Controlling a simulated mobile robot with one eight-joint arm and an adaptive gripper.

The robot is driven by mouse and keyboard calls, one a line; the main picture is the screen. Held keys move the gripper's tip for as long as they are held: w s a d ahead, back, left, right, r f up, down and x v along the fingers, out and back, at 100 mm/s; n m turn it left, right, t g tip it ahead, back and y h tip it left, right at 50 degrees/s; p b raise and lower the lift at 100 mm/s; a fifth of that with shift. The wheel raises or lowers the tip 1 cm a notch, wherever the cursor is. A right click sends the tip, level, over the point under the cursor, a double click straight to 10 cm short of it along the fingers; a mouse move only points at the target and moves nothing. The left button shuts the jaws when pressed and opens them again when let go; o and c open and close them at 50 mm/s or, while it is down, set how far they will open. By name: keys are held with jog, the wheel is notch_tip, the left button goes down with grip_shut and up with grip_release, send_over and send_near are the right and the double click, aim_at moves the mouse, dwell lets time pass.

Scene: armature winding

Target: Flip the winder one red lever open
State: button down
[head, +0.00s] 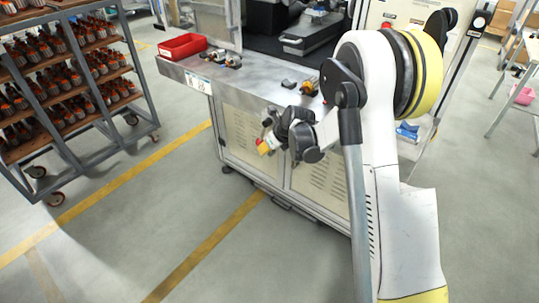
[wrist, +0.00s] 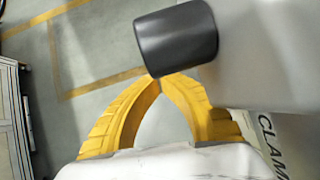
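The winder bench (head: 272,92) stands at the centre of the head view, with a metal top and grey cabinet doors. I cannot make out the red lever for certain. My gripper (head: 263,149) is in front of the cabinet, below the bench top; a small red spot shows beside its yellow fingers. In the wrist view the yellow fingers of my gripper (wrist: 164,80) curve together and meet at the tips, with nothing seen between them. A dark grey cylinder (wrist: 176,38) shows beyond or over the tips; I cannot tell whether they touch it.
A red bin (head: 183,46) and several small motor parts (head: 226,60) lie on the bench top. A rack of armatures (head: 68,80) stands at left. A light surface marked "CLAMP" (wrist: 268,140) is at the wrist view's right. The floor (head: 130,215) at front left is clear.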

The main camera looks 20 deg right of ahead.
jog(key=shift+w+a+t+y+b, duration=0.3)
jog(key=shift+w+t+y, duration=0.15)
jog(key=shift+t, duration=0.15)
jog(key=shift+r, duration=0.1)
jog(key=v, duration=1.2)
